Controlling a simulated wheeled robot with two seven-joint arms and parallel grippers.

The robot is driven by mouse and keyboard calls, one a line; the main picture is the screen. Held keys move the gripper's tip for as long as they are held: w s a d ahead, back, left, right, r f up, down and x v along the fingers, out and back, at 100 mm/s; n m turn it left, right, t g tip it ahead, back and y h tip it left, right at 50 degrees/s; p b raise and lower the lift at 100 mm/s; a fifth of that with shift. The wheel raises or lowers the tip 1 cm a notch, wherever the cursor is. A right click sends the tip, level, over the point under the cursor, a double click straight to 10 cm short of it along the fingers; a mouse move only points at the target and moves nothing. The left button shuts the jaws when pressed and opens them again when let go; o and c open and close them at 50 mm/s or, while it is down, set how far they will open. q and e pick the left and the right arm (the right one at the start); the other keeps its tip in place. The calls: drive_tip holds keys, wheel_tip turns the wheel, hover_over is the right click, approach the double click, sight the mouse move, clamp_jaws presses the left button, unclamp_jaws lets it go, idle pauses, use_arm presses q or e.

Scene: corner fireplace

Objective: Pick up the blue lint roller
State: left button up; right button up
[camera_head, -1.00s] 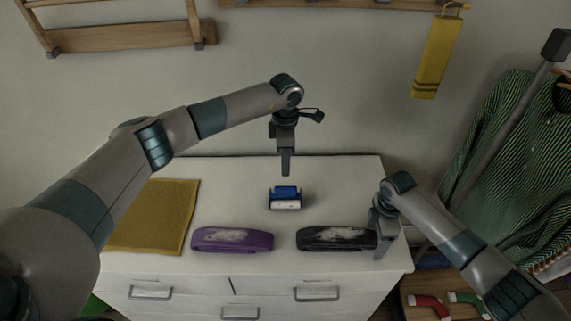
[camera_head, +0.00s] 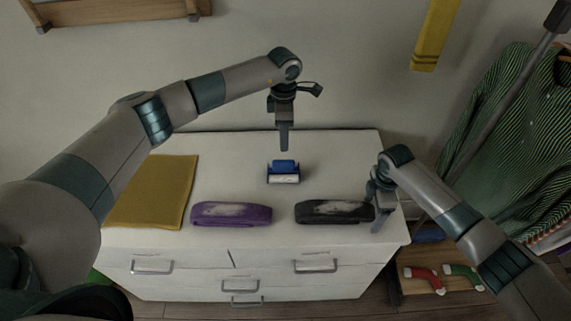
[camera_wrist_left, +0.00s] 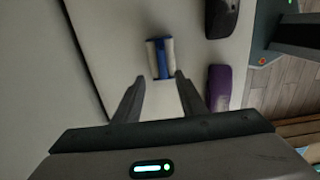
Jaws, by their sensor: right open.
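The blue lint roller (camera_head: 284,172) has a blue handle part and a white roll, and lies on the white dresser top behind the purple and black items. My left gripper (camera_head: 284,148) points down above and slightly behind it, apart from it. In the left wrist view the lint roller (camera_wrist_left: 160,58) lies beyond the two spread fingertips (camera_wrist_left: 158,78), with nothing between them, so the left gripper is open. My right gripper (camera_head: 380,222) is at the right end of the dresser top beside the black item and is open.
A purple item (camera_head: 231,214) and a black item (camera_head: 335,212) lie near the dresser's front edge. A yellow cloth (camera_head: 158,192) lies at the left. The white dresser top (camera_head: 232,150) is bare around the roller. A striped shirt (camera_head: 503,140) hangs at the right.

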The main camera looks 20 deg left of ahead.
use_arm(q)
hover_over(283, 161)
drive_tip(key=f, duration=0.5)
drive_tip(key=shift+w+d+f, duration=0.15)
drive_tip(key=shift+w+f, duration=0.1)
drive_tip(key=shift+f, duration=0.5)
drive_tip(key=shift+s+f, duration=0.2)
drive_tip(key=shift+f, duration=2.4)
clamp_jaws()
